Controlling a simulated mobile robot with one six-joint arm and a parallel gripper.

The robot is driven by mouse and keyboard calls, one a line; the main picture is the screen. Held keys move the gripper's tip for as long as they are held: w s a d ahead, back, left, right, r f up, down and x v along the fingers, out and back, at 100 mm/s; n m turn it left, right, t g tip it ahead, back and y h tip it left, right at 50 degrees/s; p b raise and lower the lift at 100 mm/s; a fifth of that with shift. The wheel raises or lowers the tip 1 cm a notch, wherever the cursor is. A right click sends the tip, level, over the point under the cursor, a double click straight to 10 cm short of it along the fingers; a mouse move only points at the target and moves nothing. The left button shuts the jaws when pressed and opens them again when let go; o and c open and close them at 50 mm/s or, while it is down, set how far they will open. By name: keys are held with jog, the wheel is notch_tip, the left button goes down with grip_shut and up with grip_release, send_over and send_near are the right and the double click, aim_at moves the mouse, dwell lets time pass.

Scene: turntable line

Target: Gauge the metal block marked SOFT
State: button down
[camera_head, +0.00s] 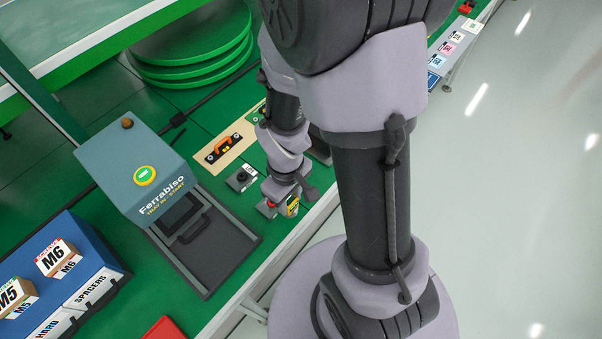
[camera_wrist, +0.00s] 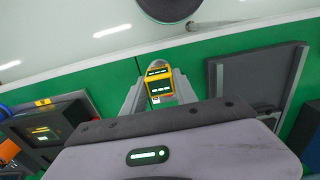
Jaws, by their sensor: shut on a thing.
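My gripper (camera_wrist: 158,92) is shut on a yellow handheld gauge (camera_wrist: 158,82) with small dark display windows. In the head view the gripper (camera_head: 287,200) and the gauge (camera_head: 292,207) are low over the front edge of the green bench. A small dark block (camera_head: 240,180) with a white label lies just left of the gripper; its marking is too small to read. A red piece (camera_head: 270,205) shows beside the gripper, partly hidden. I cannot make out the word SOFT on any block.
The grey-blue Ferrabiso machine (camera_head: 140,172) with a green button and a dark tray (camera_head: 210,243) stands left. A beige board (camera_head: 225,145) carries an orange-and-black item. A blue rack (camera_head: 62,225) holds labelled boxes. Green round plates (camera_head: 190,40) are behind. Clear floor lies right.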

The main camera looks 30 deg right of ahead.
jog(key=a+b, duration=0.1)
jog(key=b, duration=0.1)
jog(key=s+a+b, duration=0.1)
jog(key=shift+a+f, duration=0.3)
jog(key=shift+f, duration=0.05)
jog(key=w+a+r+p, duration=0.1)
jog(key=w+a+r, duration=0.2)
jog(key=w+r, duration=0.4)
jog(key=w+f+p, duration=0.1)
jog(key=w+p, duration=0.5)
jog(key=w, duration=0.5)
jog(key=f+b, duration=0.1)
jog(key=f, duration=0.1)
jog(key=f+b, duration=0.3)
jog(key=f, duration=0.1)
jog(key=shift+s+a, duration=0.15)
jog(key=shift+a, duration=0.25)
jog(key=shift+f+b, duration=0.4)
jog(key=shift+b, duration=0.05)
jog(key=shift+f, duration=0.25)
